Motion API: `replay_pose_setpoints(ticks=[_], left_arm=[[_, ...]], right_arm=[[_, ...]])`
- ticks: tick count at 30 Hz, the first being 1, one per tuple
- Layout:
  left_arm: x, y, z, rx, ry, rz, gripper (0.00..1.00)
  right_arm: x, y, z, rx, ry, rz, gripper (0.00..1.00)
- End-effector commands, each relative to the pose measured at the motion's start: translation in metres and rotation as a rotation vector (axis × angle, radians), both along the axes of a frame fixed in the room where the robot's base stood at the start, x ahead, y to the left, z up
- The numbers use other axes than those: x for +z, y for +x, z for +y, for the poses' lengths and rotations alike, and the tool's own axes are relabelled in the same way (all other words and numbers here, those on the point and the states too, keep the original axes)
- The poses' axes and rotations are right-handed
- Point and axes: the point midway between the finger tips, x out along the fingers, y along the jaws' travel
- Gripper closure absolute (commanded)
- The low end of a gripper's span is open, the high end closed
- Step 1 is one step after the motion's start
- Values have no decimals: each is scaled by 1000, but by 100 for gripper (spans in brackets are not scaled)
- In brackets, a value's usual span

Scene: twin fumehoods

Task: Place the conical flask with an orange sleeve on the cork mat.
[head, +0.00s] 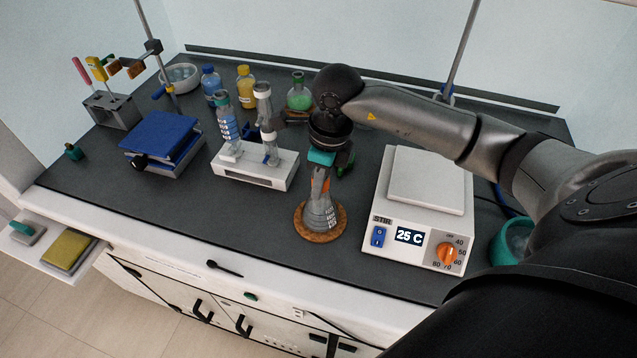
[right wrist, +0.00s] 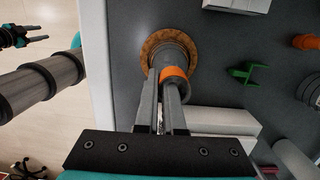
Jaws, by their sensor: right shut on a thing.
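The conical flask (head: 322,213) is grey and clear with white markings and stands upright. Its orange sleeve (right wrist: 174,74) is around the neck. The round cork mat (head: 304,233) lies on the dark bench near the front edge. The flask's base is within the mat's outline, and the mat's rim (right wrist: 151,45) shows around it in the right wrist view. I cannot tell for sure whether base and mat touch. My right gripper (head: 319,180) points down from above, shut on the flask at its neck. My left gripper (right wrist: 38,34) is empty, with fingers apart, away from the bench.
A white stirrer hotplate (head: 399,210) reading 25 C stands close to the right of the mat. A white stand with glassware (head: 254,170) is behind left, and a blue-topped lab jack (head: 160,135) further left. Bottles and a green flask (head: 299,98) stand behind. Bench left of the mat is clear.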

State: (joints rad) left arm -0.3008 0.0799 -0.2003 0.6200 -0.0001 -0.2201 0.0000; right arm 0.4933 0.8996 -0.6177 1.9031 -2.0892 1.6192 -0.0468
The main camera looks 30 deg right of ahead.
Motion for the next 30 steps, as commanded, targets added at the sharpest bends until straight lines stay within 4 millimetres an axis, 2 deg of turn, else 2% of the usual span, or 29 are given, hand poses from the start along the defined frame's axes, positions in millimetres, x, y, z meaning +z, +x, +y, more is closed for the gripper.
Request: replay_pose_setpoints(ticks=[1,9,20,23,30], left_arm=[[-3,0,0,0,0,0,55],[-1,0,0,1,1,0,55],[4,0,1,1,1,-1,55],[1,1,1,1,1,-1,55],[0,1,1,1,1,-1,55]], right_arm=[[-2,0,0,0,0,0,93],[-1,0,0,0,0,0,65],[5,0,0,-1,0,0,65],[21,0,-3,-2,-2,-5,65],[74,-4,-8,0,-2,-7,65]])
